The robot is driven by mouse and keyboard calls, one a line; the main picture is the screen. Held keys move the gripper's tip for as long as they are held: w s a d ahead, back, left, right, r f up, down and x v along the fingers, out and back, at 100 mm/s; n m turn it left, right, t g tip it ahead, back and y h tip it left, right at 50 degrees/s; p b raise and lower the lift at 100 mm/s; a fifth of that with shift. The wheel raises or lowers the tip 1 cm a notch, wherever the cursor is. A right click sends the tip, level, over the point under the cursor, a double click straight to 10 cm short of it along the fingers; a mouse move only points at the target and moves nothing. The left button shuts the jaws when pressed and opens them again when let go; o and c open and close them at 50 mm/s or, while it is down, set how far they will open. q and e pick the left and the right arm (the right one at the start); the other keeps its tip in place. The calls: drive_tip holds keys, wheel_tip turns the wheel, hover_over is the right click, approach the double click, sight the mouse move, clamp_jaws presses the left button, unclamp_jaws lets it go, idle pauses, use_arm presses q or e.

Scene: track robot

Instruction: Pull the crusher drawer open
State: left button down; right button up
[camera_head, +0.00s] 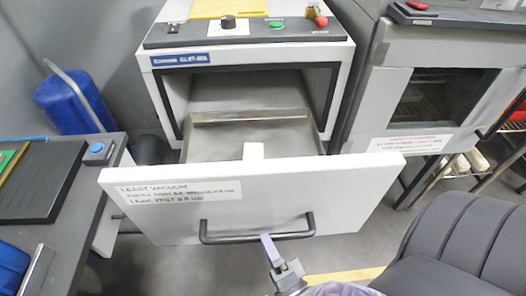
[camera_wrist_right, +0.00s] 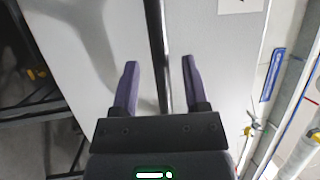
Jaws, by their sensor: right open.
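The crusher (camera_head: 245,45) is a white box with a dark control panel. Its drawer stands pulled out, with the grey metal tray (camera_head: 222,135) showing behind the white front panel (camera_head: 330,195). The black bar handle (camera_head: 258,238) runs across the lower part of that panel. My left gripper is out of view.
A pale block (camera_head: 253,151) shows in the tray. A grey machine with a window (camera_head: 445,95) stands to the right. A dark chair (camera_head: 450,240) is at the lower right. A bench (camera_head: 65,190) and a blue container (camera_head: 75,103) are on the left.

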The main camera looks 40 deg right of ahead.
drive_tip(key=v, duration=0.7)
drive_tip(key=shift+s+b, duration=0.35)
drive_tip(key=shift+s, duration=0.05)
drive_tip(key=shift+f, duration=0.1)
